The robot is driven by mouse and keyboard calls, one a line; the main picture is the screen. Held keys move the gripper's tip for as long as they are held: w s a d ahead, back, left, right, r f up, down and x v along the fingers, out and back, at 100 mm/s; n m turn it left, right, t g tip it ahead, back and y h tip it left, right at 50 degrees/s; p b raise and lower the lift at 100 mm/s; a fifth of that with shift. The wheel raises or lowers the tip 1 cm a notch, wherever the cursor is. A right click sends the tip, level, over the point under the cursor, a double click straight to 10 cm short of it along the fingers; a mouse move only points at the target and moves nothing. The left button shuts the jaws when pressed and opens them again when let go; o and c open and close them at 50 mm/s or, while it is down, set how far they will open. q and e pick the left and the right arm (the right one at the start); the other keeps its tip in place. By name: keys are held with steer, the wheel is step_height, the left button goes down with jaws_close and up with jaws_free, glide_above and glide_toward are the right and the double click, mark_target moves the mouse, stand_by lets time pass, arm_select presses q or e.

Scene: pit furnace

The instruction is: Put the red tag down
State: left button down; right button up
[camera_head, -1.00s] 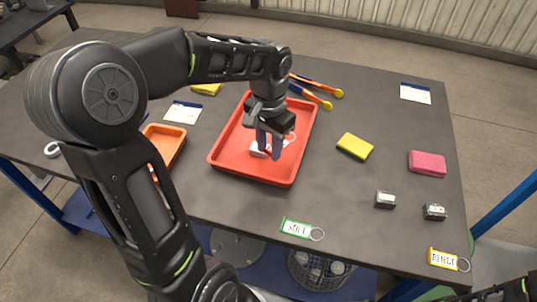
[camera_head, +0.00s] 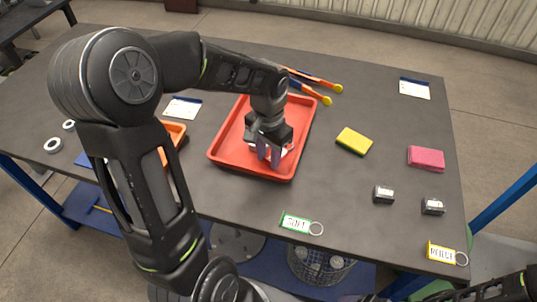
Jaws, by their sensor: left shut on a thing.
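My right gripper is not in view; only a dark piece of my right arm shows at the bottom right.
A green-framed tag (camera_head: 296,223) and a yellow tag (camera_head: 441,252) lie near the front edge. A yellow sponge (camera_head: 353,141), a pink sponge (camera_head: 426,158) and two small dark blocks (camera_head: 383,195) lie to the right. An orange tray (camera_head: 172,133) stands left.

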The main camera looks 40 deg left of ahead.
arm_select(q)
steer(key=shift+f, duration=0.1)
steer(key=shift+f, duration=0.15)
steer(key=c, duration=1)
jaws_free()
steer(key=shift+c, duration=0.2)
step_height(320, 180, up, 12)
steer(key=shift+r, duration=0.25)
